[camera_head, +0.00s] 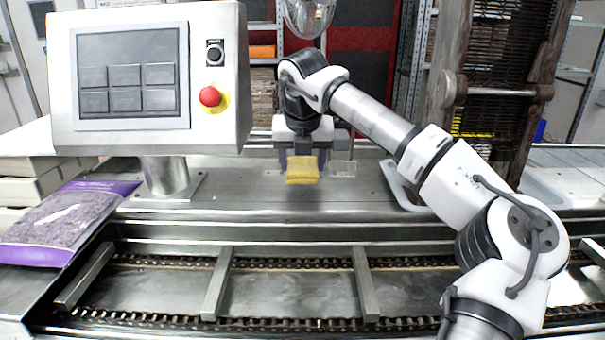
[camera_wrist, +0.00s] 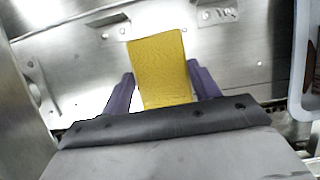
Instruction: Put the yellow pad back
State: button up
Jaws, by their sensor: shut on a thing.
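The yellow pad (camera_head: 303,171) is a small flat block held by my gripper (camera_head: 302,160) above the steel deck, behind the conveyor. In the wrist view the yellow pad (camera_wrist: 160,70) sits between the two purple fingers of my gripper (camera_wrist: 162,92), which are shut on it. The pad's near end is hidden behind the dark gripper body. From these views I cannot tell how high the pad is above the deck.
A control panel (camera_head: 128,128) with a red stop button (camera_head: 210,97) stands left of my gripper. A pale tray (camera_head: 398,190) is further right. A purple bag (camera_head: 62,222) lies at left. The chain conveyor (camera_head: 290,285) runs in front.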

aim_at(302, 168)
jog(key=shift+f, duration=1.75)
jog(key=shift+f, duration=0.15)
jog(key=o, duration=0.9)
jog(key=shift+o, duration=0.2)
jog(key=b+v, duration=0.1)
jog(key=v, duration=1.1)
jog(key=shift+r+b, duration=0.25)
jog(key=shift+b, duration=0.05)
